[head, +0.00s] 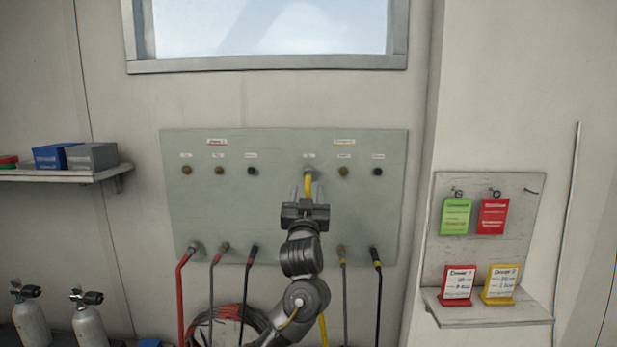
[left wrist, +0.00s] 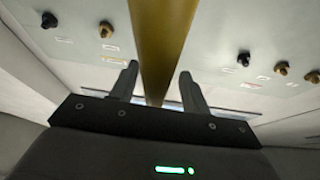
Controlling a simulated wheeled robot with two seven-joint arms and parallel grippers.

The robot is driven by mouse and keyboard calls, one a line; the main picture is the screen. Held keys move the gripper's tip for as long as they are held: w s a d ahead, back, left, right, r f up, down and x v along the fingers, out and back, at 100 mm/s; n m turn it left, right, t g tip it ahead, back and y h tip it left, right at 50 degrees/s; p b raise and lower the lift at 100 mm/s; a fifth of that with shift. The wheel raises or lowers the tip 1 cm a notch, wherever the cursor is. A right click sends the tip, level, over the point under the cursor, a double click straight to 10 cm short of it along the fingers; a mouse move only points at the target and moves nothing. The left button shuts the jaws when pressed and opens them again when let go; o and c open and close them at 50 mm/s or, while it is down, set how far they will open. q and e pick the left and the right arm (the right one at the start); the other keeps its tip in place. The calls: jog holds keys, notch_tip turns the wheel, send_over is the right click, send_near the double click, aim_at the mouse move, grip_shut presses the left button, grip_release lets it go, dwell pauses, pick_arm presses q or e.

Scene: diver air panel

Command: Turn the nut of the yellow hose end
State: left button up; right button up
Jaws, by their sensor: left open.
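The yellow hose (head: 308,184) hangs from a fitting at the upper row of the grey panel (head: 230,200). Its end nut (head: 309,172) is pale metal and sits against the panel under a small label. My left gripper (head: 308,187) is in front of the panel, just below the nut, with its two fingers apart on either side of the hose. In the left wrist view the yellow hose (left wrist: 160,45) runs between the open fingers (left wrist: 158,82), with gaps at both sides. The nut is not clear in that view. My right gripper is not in view.
Bare upper ports (head: 343,172) flank the yellow hose. Several hoses, one red (head: 182,285), hang from the lower row. A coiled hose (head: 225,322) lies below. A shelf with boxes (head: 92,156) and gas cylinders (head: 90,327) are left; a tag board (head: 500,250) is right.

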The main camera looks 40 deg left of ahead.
pick_arm(q)
jog(key=p+x, duration=0.1)
jog(key=x, duration=0.5)
jog(key=shift+s+p, duration=0.1)
jog(key=shift+p, duration=0.25)
jog(key=shift+w+a+r, duration=0.15)
jog(key=shift+w+a, duration=0.1)
jog(key=shift+w, duration=0.2)
jog(key=c, duration=1)
